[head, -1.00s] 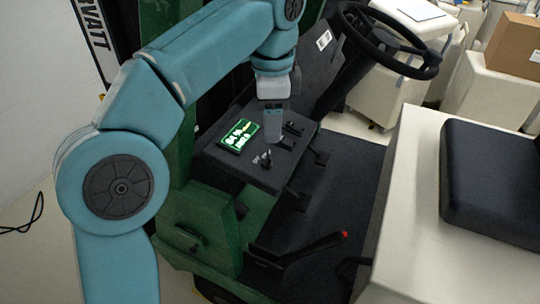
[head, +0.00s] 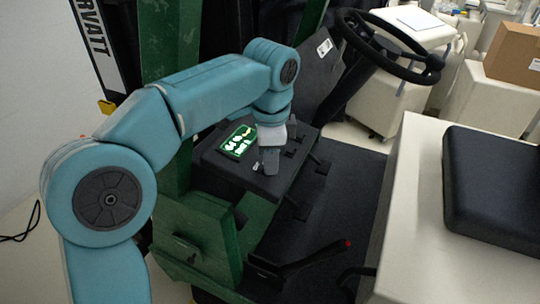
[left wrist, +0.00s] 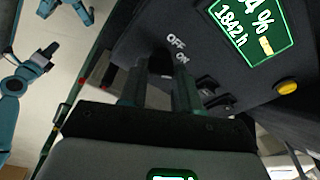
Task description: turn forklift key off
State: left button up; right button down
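The forklift's dark dash panel (head: 222,166) carries the key switch, which is mostly hidden behind my left gripper (head: 269,168) in the head view. In the left wrist view the black key (left wrist: 160,62) stands on the panel beside the printed OFF and ON labels (left wrist: 178,49). The two fingers of my left gripper (left wrist: 160,92) are apart, one on each side of the key, with a gap between them. I cannot tell whether either finger touches the key. No right gripper can be made out.
A lit green display (head: 238,141) is beside the key, and a yellow button (left wrist: 286,87) shows near it. The steering wheel (head: 392,42) is behind the panel. A red-tipped lever (head: 318,250) and the seat (head: 492,190) are to the right. Dark switches (left wrist: 212,90) stand close by.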

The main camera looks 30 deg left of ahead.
pick_arm(q)
jog(key=shift+f, duration=0.1)
dwell(0.3)
jog(key=n, duration=0.5)
jog(key=shift+s+d+f+n+t+y, duration=0.1)
jog(key=shift+n+t+y, duration=0.2)
jog(key=shift+y, duration=0.1)
jog(key=n+y, duration=0.1)
jog(key=n, duration=0.5)
jog(key=shift+f+b, duration=0.1)
jog(key=shift+b, duration=0.2)
jog(key=o, duration=1)
jog(key=shift+o, duration=0.2)
